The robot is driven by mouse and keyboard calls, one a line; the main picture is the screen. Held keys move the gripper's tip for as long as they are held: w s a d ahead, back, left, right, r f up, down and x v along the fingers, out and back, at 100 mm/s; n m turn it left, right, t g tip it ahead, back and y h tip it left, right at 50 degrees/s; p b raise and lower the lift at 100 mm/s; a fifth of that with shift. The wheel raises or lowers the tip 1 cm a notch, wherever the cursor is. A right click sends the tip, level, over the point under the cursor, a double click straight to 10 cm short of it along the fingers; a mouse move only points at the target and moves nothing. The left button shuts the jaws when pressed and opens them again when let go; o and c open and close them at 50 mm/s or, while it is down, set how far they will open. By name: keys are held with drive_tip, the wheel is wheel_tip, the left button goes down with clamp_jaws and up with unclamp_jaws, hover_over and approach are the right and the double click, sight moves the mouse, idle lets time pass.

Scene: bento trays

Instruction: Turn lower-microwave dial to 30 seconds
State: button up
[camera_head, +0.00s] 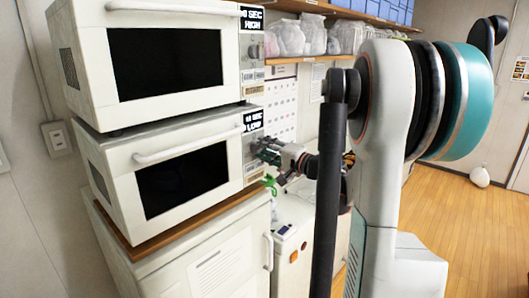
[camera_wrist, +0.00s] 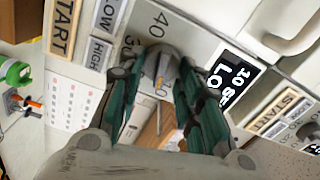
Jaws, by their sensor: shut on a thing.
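The lower microwave (camera_head: 122,178) is white with a dark window and a control panel on its right side. Its small display (camera_head: 252,121) reads something SEC, LOW in the head view. In the wrist view the display (camera_wrist: 237,72) seems to read 10 SEC, LO, partly cut by a finger. The grey round dial (camera_wrist: 162,66) has numbers around it, with 40 legible above. My gripper (camera_wrist: 160,72) has green fingers closed on both sides of the dial. In the head view my gripper (camera_head: 262,151) reaches the panel from the right, and the dial is hidden.
An upper microwave (camera_head: 98,62) sits directly on top, its display showing SEC, HIGH. START, LOW and HIGH labels (camera_wrist: 62,25) lie near the dial. A white cabinet (camera_head: 230,225) stands below. A shelf with bags (camera_head: 290,40) is behind. Wooden floor (camera_head: 450,215) is open at right.

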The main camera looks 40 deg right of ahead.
drive_tip(key=m+b, duration=0.1)
drive_tip(key=m, duration=0.5)
drive_tip(key=m+b, duration=0.1)
drive_tip(key=m, duration=0.6)
drive_tip(key=f+m+b, duration=0.1)
drive_tip(key=m, duration=0.6)
drive_tip(key=shift+a, duration=0.35)
drive_tip(key=shift+m, duration=0.3)
drive_tip(key=o, duration=1)
drive_tip(key=s, duration=1.2)
drive_tip(key=shift+d, duration=0.45)
